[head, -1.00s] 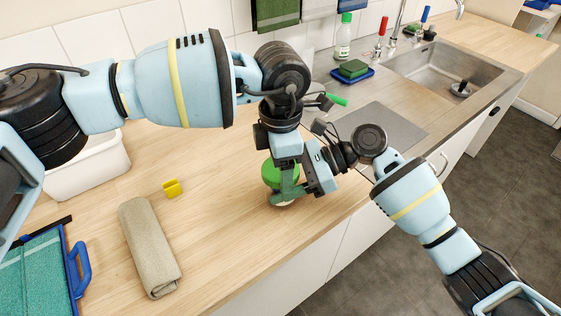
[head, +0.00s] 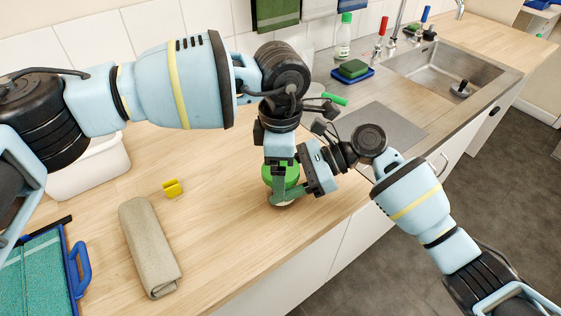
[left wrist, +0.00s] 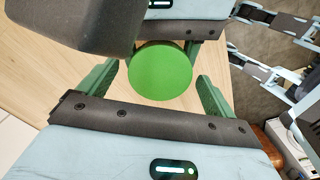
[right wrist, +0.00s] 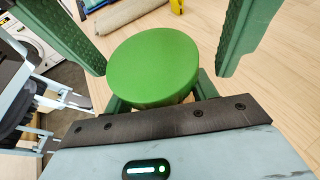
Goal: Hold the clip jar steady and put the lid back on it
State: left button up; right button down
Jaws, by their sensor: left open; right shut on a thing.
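The clip jar (head: 285,205) stands upright near the front edge of the worktop, mostly hidden by the grippers. Its round green lid (head: 292,174) sits on top of it and looks level; whether it is fully seated I cannot tell. The lid's flat top shows in the left wrist view (left wrist: 160,70) and the right wrist view (right wrist: 153,62). My right gripper (head: 284,198) is shut on the jar below the lid, coming from the right. My left gripper (left wrist: 157,72) points down from above, open, with its fingers apart on either side of the lid.
A rolled beige towel (head: 150,245) and a yellow clip (head: 173,188) lie on the worktop to the left. A white tub (head: 95,170) and a blue tray (head: 72,285) are farther left. The sink (head: 450,75) is at the back right. Clear worktop lies between towel and jar.

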pick_arm(q)
jog(key=shift+r, duration=0.15)
jog(key=shift+r, duration=2.15)
jog(key=shift+o, duration=1)
notch_tip(320, 180, up, 12)
